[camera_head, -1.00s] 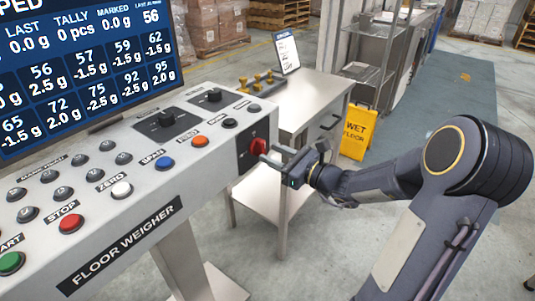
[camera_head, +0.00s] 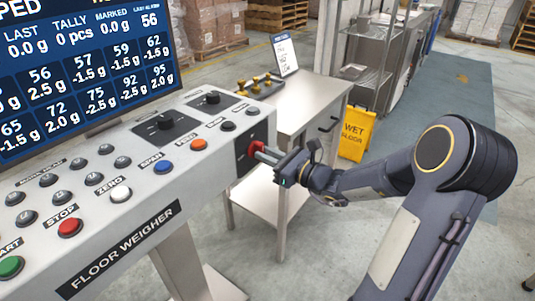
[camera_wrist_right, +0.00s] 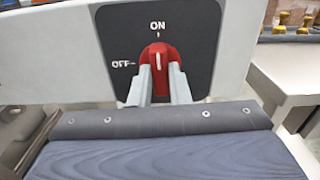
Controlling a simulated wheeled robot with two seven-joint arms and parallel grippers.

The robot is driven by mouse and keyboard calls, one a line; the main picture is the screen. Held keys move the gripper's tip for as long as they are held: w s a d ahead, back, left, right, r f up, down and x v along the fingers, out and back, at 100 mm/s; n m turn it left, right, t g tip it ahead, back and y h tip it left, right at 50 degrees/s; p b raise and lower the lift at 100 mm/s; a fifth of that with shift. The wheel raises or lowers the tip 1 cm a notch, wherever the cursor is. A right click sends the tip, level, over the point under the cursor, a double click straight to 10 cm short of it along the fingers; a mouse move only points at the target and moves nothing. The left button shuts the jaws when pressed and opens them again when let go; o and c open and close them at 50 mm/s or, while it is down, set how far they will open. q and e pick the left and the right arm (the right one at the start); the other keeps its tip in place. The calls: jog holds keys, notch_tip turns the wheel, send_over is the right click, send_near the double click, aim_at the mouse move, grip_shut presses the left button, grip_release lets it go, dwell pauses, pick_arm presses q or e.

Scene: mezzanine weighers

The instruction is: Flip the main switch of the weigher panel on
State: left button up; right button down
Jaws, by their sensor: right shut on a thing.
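The main switch is a red rotary knob (camera_head: 257,149) on a black plate at the right end of the floor weigher panel (camera_head: 128,240). In the wrist view the red knob (camera_wrist_right: 158,54) stands upright, its white mark in line with the ON label (camera_wrist_right: 158,26); the OFF label (camera_wrist_right: 122,64) is to its left. My right gripper (camera_head: 264,154) is shut on the knob, with one grey finger on each side in the wrist view (camera_wrist_right: 160,72). The fingers hide the knob's lower sides. My left gripper is not in view.
A steel side table (camera_head: 312,103) stands behind the panel, with a tray of brass weights (camera_head: 262,87) and a small display (camera_head: 285,55). A yellow wet floor sign (camera_head: 356,133) stands beyond it. The panel's buttons lie left of the switch.

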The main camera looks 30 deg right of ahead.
jog(key=shift+m, duration=0.3)
jog(key=c, duration=1.4)
grip_release()
jog(key=shift+o, duration=0.2)
jog(key=shift+s, duration=0.1)
jog(key=v, duration=0.7)
jog(key=shift+s+d, duration=0.15)
jog(key=shift+s, duration=0.15)
jog(key=s+a+r+n+g+y+p, duration=0.25)
jog(key=s+a+r+n+g, duration=0.2)
jog(key=a+n, duration=0.4)
jog(key=s+a+r+n+g+y+p, duration=0.2)
jog(key=s+a+r+n+g+p, duration=0.15)
jog(key=s+a+n+g, duration=0.35)
jog(key=s+n+h+p, duration=0.6)
jog(key=s+n, duration=0.3)
jog(key=n, duration=0.5)
jog(key=shift+d+r+n+t+h, duration=0.15)
jog(key=shift+r+n+t+h, duration=0.15)
jog(key=shift+h, duration=0.45)
